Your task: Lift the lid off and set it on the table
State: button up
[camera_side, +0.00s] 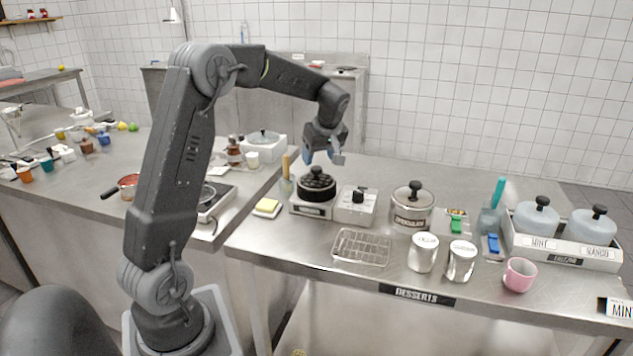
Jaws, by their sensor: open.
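My gripper (324,158) is open and empty, pointing down above the table (310,238). Below it, apart from it, a black round waffle-patterned piece with a knob on top (316,186) sits on a small grey appliance. To the right, a steel pot marked chocolate (411,216) wears a domed steel lid (412,196) with a dark knob. Two pale tubs at the right, mint (536,220) and mango (591,228), also have lids with black knobs. I cannot tell which lid the task means.
A control box (355,206) with a dark knob stands beside the grey appliance. A wire rack (361,247), two steel cans (423,252) and a pink cup (519,274) stand along the front. A yellow sponge (267,207) lies at the left. Bare table shows left of the rack.

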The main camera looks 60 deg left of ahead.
aim_at(316, 168)
jog(key=shift+x, duration=2.75)
jog(key=shift+d, duration=0.1)
jog(key=c, duration=1)
jog(key=shift+c, duration=0.5)
jog(key=shift+r, duration=0.15)
